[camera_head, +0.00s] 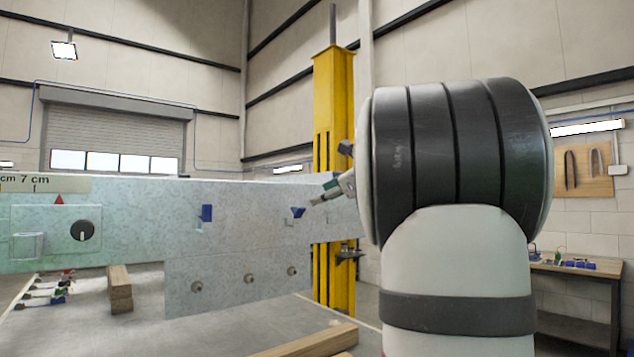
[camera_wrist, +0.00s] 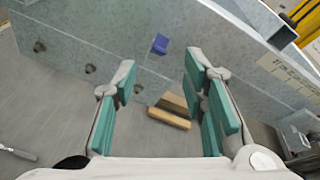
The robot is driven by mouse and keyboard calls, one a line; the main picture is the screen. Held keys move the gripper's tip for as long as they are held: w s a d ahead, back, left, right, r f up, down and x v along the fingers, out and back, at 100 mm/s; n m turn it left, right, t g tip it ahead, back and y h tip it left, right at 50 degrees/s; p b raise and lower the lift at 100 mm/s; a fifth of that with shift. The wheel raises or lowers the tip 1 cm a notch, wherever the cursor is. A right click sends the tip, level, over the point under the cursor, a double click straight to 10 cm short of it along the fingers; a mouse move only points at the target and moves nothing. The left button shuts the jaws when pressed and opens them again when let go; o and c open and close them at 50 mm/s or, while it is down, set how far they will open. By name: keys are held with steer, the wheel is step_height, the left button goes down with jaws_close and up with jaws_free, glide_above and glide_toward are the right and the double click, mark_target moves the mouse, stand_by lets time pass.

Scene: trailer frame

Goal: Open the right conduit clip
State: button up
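The right conduit clip (camera_head: 298,212) is a small blue piece on the face of the pale speckled metal beam (camera_head: 240,250). It looks tilted compared with the left blue clip (camera_head: 207,213), which looks upright. My gripper (camera_head: 330,192) is just right of and slightly above the right clip in the head view, partly hidden by my arm. In the wrist view my gripper (camera_wrist: 160,70) has its green-padded fingers spread with nothing between them. One blue clip (camera_wrist: 160,44) shows beyond the fingertips, apart from both. Whether the right clip is open I cannot tell.
Several round bolts (camera_head: 249,279) stick out of the plate below the clips. A dial (camera_head: 82,230) is at the left on the beam. A yellow column (camera_head: 334,110) stands behind the beam.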

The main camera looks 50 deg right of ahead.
mark_target(303, 208)
steer(key=w+f+m+p, duration=0.1)
steer(key=w, duration=0.2)
steer(key=w+d+f+m+g+p, duration=0.1)
steer(key=w+m+p, duration=0.1)
steer(key=w, duration=0.1)
steer(key=w+d+f+m+p, duration=0.1)
steer(key=w+m+p, duration=0.1)
steer(key=w, duration=0.1)
steer(key=shift+w+d+f, duration=0.1)
steer(key=shift+d+f, duration=0.15)
stand_by(0.4)
jaws_close()
